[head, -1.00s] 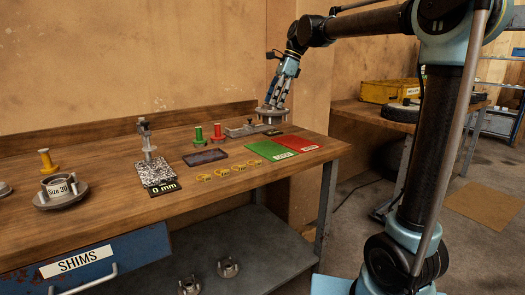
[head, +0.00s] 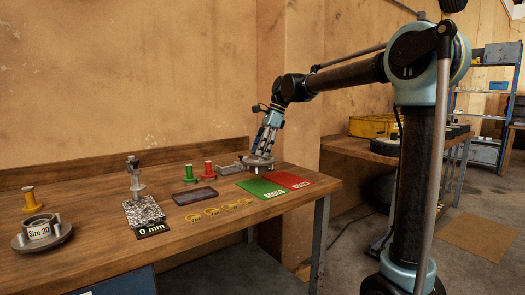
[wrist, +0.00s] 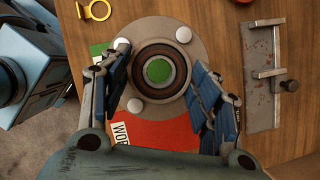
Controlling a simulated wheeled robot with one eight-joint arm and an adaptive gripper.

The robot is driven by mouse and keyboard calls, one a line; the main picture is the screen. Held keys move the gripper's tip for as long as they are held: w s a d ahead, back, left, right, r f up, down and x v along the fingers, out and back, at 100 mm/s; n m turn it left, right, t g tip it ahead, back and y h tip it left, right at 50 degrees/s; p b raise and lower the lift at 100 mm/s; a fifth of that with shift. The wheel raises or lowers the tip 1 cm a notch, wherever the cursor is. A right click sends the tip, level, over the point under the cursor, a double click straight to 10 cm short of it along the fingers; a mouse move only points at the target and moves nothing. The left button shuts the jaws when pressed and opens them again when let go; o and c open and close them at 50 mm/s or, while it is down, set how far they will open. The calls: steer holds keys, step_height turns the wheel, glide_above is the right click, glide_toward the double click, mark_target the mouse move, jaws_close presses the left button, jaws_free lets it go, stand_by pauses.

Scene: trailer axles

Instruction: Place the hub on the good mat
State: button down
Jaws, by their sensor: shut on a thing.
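The hub (head: 257,164) is a round grey metal flange with studs, held by my gripper (head: 265,153) above the back of the mats. In the wrist view the hub (wrist: 191,50) sits between the two blue-padded fingers of my gripper (wrist: 165,92), and green shows through its centre hole. The green mat (head: 262,188), taken as the good mat, lies flat on the bench with a white label too small to read. In the wrist view the hub covers most of the green mat (wrist: 97,49). Whether the hub touches anything below cannot be told.
A red mat (head: 290,180) adjoins the green one on the right. A caliper (wrist: 262,75), red and green spools, a dark tray (head: 195,196), yellow rings (head: 222,209) and a gauge stand (head: 136,180) are on the bench (head: 95,250). Another hub labelled Size 30 (head: 40,232) stands at left.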

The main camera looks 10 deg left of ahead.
mark_target(261, 163)
steer(key=shift+f, duration=2.9)
steer(key=c, duration=0.6)
jaws_free()
steer(key=shift+f, duration=0.1)
steer(key=shift+o, duration=0.2)
steer(key=v, duration=1.2)
steer(key=shift+d, duration=0.1)
